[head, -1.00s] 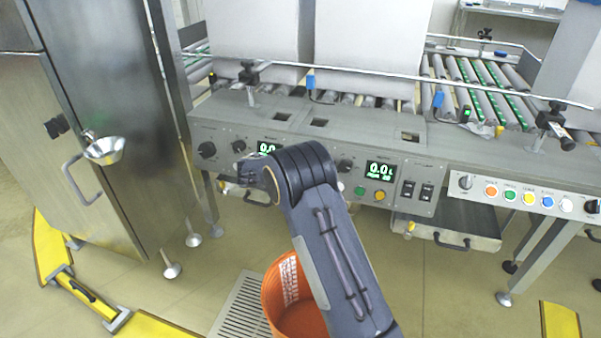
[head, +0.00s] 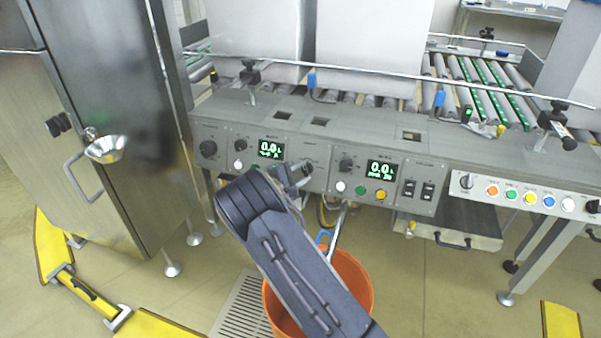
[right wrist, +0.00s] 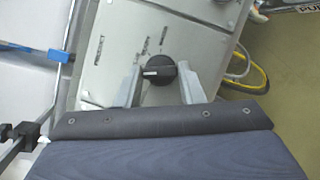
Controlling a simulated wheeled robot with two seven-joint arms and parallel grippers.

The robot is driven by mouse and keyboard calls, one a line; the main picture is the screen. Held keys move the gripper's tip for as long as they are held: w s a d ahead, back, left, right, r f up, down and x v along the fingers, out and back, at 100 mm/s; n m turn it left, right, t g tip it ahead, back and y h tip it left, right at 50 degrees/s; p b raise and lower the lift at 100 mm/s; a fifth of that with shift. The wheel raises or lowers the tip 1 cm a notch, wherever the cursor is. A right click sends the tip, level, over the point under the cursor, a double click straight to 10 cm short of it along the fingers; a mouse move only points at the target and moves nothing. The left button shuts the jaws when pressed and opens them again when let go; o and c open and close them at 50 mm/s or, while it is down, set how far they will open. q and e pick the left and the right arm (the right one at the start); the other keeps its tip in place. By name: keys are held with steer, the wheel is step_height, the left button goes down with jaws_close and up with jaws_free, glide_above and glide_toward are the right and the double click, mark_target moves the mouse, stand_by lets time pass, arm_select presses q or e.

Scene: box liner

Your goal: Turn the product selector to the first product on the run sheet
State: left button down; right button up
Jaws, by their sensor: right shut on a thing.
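The product selector is a black round knob (right wrist: 158,71) on a grey panel in the right wrist view. Its white pointer mark lies toward the picture's left, and the small printed labels around it are too blurred to read. My right gripper (right wrist: 160,88) is shut on the knob, with one finger on each side. In the head view my right gripper (head: 292,177) is at the middle section of the control panel (head: 316,178) and hides the knob there. I cannot make out a run sheet. My left gripper is not in view.
Green displays (head: 271,149) and more knobs (head: 208,149) flank the gripper. Coloured buttons (head: 510,194) sit on a right-hand panel. An orange bucket (head: 355,285) stands below my right arm. A steel cabinet (head: 110,110) stands at left. Rollers (head: 490,95) lie behind.

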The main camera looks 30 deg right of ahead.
steer(key=shift+f+n+t, duration=0.1)
steer(key=shift+n+t, duration=0.4)
steer(key=shift+n, duration=0.8)
steer(key=o, duration=1)
steer(key=p+v, duration=0.2)
steer(key=v, duration=0.6)
steer(key=shift+f, duration=0.2)
